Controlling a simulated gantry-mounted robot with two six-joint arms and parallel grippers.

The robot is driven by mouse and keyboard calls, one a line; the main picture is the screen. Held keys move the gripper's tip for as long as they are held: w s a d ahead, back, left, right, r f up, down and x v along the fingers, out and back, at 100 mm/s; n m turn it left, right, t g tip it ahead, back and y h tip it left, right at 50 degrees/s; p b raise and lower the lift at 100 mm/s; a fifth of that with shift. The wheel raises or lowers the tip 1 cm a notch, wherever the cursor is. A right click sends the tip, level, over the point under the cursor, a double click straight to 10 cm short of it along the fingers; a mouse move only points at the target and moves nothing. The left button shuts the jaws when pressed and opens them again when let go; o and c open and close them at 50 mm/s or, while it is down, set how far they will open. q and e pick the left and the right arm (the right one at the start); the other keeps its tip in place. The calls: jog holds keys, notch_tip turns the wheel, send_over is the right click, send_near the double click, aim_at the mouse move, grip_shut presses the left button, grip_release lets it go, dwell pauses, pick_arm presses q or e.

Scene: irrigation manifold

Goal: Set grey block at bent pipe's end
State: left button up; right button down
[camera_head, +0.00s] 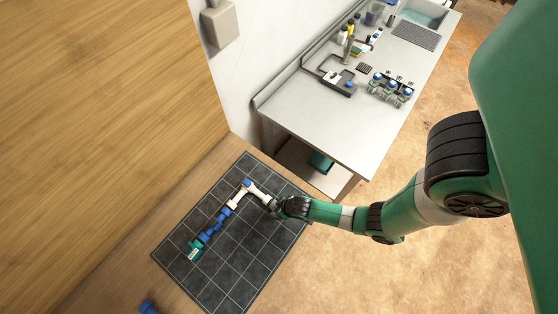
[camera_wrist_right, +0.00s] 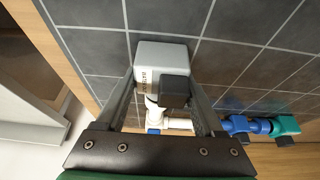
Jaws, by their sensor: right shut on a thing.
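The bent pipe (camera_head: 212,228) lies on the dark tiled mat: a green end, blue middle pieces, white pieces and a blue bend at its far end. From the bend a white arm runs toward my right gripper (camera_head: 277,206). In the right wrist view the gripper is shut on the light grey block (camera_wrist_right: 160,58), which has lettering and a dark square part on it. The white pipe (camera_wrist_right: 178,123) shows just behind the block, with blue and green pieces to the right. The block is at the white arm's end; I cannot tell if they touch. My left gripper is out of view.
The tiled mat (camera_head: 234,268) lies on a wooden surface, with bare tiles right of the pipe. A small blue part (camera_head: 148,307) lies off the mat at the bottom. A grey counter (camera_head: 330,128) with bottles and fittings stands beyond, past a white wall.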

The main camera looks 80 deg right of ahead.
grip_release()
jog(key=shift+r+p, duration=0.35)
jog(key=shift+p, duration=0.05)
jog(key=p+v, duration=0.5)
jog(key=v, duration=0.6)
jog(key=shift+s+r, duration=0.2)
jog(key=shift+r, duration=0.15)
